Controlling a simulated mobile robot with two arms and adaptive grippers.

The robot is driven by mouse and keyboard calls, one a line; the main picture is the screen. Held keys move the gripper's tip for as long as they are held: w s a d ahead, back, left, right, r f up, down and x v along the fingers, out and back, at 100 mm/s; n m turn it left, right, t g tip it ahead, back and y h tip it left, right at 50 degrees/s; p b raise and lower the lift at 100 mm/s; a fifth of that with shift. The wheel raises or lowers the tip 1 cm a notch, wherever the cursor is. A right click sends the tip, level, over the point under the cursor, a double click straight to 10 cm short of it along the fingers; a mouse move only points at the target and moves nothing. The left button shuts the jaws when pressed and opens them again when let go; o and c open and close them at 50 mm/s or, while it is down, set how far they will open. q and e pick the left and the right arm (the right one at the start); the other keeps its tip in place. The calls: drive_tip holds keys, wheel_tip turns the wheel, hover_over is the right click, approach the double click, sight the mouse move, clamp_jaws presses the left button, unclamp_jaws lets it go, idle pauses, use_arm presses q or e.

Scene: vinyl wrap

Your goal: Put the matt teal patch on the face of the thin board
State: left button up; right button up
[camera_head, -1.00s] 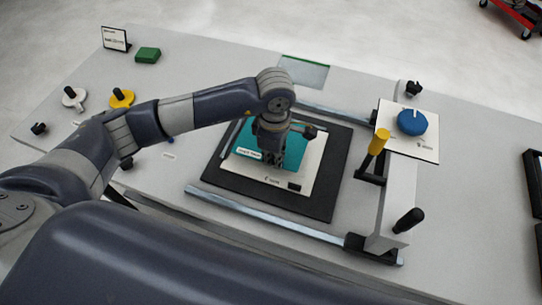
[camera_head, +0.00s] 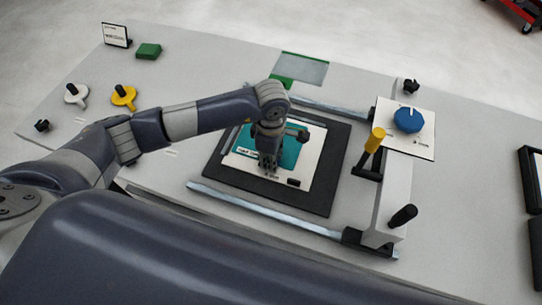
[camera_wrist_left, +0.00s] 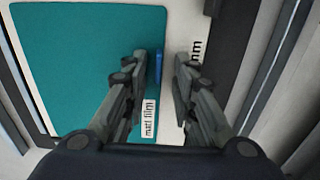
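The matt teal patch (camera_head: 289,150) lies flat over the white thin board (camera_head: 300,172), which rests on a black mat (camera_head: 325,190). In the left wrist view the teal patch (camera_wrist_left: 85,60) fills the left side, with a "matt film" label (camera_wrist_left: 149,118) at its edge. My left gripper (camera_head: 268,172) points down at the patch's front edge. In the left wrist view its fingertips (camera_wrist_left: 168,60) are apart, with a small blue strip (camera_wrist_left: 158,68) between them beside the left finger. I cannot tell whether they touch the patch. My right gripper is out of view.
Metal rails (camera_head: 270,215) run along the mat. To its right stands a grey crossbar (camera_head: 393,195) with a yellow handle (camera_head: 375,140) and black knob (camera_head: 403,215). A blue knob (camera_head: 408,120) sits on a white plate. A green block (camera_head: 148,51) lies at back left.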

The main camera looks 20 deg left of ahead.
use_arm(q)
drive_tip(key=shift+r, duration=0.15)
drive_tip(key=shift+w+r, duration=0.1)
drive_tip(key=shift+r, duration=0.15)
wheel_tip(320, 180, up, 12)
drive_tip(key=b, duration=0.2)
drive_tip(key=shift+f+b, duration=0.25)
drive_tip(key=shift+b, duration=0.15)
drive_tip(key=shift+f, duration=0.1)
